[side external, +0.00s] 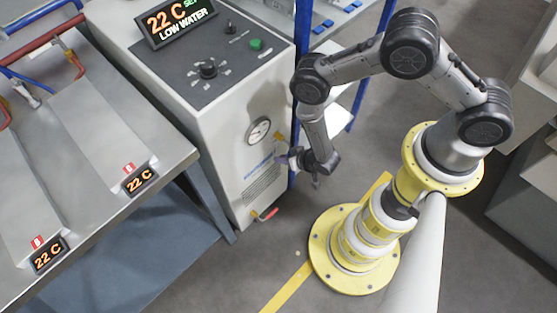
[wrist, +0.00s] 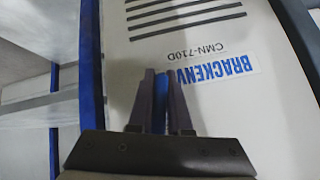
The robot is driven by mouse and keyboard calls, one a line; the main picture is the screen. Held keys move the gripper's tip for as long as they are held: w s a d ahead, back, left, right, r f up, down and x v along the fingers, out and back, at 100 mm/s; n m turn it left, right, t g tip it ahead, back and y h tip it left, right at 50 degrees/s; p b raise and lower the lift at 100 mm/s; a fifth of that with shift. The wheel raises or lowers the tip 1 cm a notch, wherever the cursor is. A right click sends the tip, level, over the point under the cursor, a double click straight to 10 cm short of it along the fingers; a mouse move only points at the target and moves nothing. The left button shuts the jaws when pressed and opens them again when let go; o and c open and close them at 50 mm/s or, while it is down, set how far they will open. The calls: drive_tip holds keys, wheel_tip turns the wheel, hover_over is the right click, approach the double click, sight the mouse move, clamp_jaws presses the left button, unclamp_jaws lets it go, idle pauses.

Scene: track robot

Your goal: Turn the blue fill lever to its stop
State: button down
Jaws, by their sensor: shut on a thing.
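The blue fill lever (wrist: 161,98) shows as a narrow blue strip between the two fingers of my gripper (wrist: 163,78) in the wrist view. My gripper is shut on it, and the fingers hide most of its shape. In the side view my gripper (side external: 284,158) is at the front face of the white machine (side external: 225,150), below and right of the round gauge (side external: 259,131). The lever's angle and its stop cannot be made out.
The machine's display (side external: 176,20) reads 22 C and LOW WATER. A red-handled valve (side external: 267,214) sits low on the machine. A blue upright post (wrist: 91,90) stands close to my gripper. A steel bench (side external: 85,125) is at the left. Bare floor lies in front.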

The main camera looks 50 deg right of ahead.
drive_tip(key=shift+d+n+h, duration=0.5)
drive_tip(key=shift+d+h, duration=0.4)
drive_tip(key=shift+h, duration=0.1)
drive_tip(key=c, duration=0.8)
unclamp_jaws()
drive_tip(key=shift+c, duration=0.2)
drive_tip(key=v, duration=1.3)
drive_tip(key=shift+s+r, duration=0.25)
drive_tip(key=shift+s, duration=0.05)
drive_tip(key=shift+w+a, duration=0.1)
